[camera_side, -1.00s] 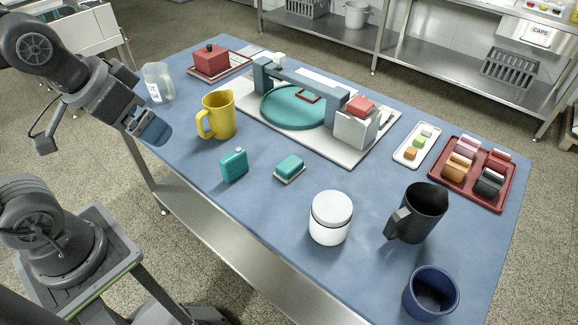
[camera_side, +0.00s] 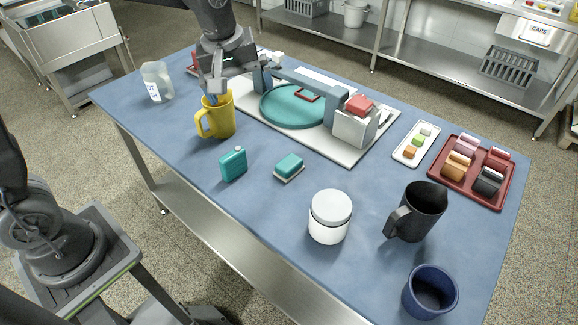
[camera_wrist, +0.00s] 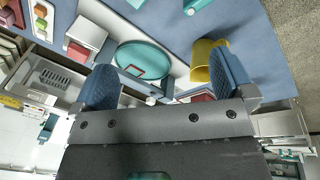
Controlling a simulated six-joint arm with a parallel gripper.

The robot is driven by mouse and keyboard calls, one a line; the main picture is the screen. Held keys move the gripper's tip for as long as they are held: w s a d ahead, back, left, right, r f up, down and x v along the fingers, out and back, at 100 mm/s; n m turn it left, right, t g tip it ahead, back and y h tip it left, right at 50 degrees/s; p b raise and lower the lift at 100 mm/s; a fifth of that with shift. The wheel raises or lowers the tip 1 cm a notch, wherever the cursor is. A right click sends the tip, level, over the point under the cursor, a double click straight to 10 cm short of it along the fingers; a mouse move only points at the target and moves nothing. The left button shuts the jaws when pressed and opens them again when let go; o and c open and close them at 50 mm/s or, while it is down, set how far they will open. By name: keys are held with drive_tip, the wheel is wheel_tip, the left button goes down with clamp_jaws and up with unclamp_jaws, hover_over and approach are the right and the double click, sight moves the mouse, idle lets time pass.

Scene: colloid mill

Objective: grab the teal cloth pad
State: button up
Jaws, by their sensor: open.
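The teal cloth pad (camera_side: 289,165), a small rounded block on a pale base, lies on the blue tabletop in the side view, right of a teal flask (camera_side: 233,164). My gripper (camera_side: 212,88) is over the far left part of the table, just above or behind the yellow jug (camera_side: 219,116), away from the pad. Its two blue fingers stand wide apart in the wrist view (camera_wrist: 164,66), with nothing held between them.
The colloid mill's teal disc and grey bridge (camera_side: 290,78) stand on a pale base behind the pad. A white jar (camera_side: 330,217), dark jug (camera_side: 421,213) and blue cup (camera_side: 430,293) stand to the right. Clear tabletop surrounds the pad.

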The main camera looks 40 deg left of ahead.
drive_tip(key=w+d+f+n+g, duration=0.1)
drive_tip(key=w+d+f+n, duration=0.15)
drive_tip(key=w+f, duration=0.3)
drive_tip(key=n+g, duration=0.1)
drive_tip(key=n, duration=0.4)
hover_over(291, 163)
wheel_tip(291, 163, down, 8)
drive_tip(key=f, duration=0.8)
drive_tip(key=shift+w+a+f, duration=0.15)
drive_tip(key=shift+a+f, duration=0.05)
drive_tip(key=shift+a, duration=0.1)
drive_tip(key=f, duration=0.4)
drive_tip(key=shift+s+d, duration=0.2)
drive_tip(key=shift+d, duration=0.05)
drive_tip(key=shift+f, duration=0.65)
drive_tip(key=shift+c, duration=0.3)
drive_tip(key=c, duration=0.8)
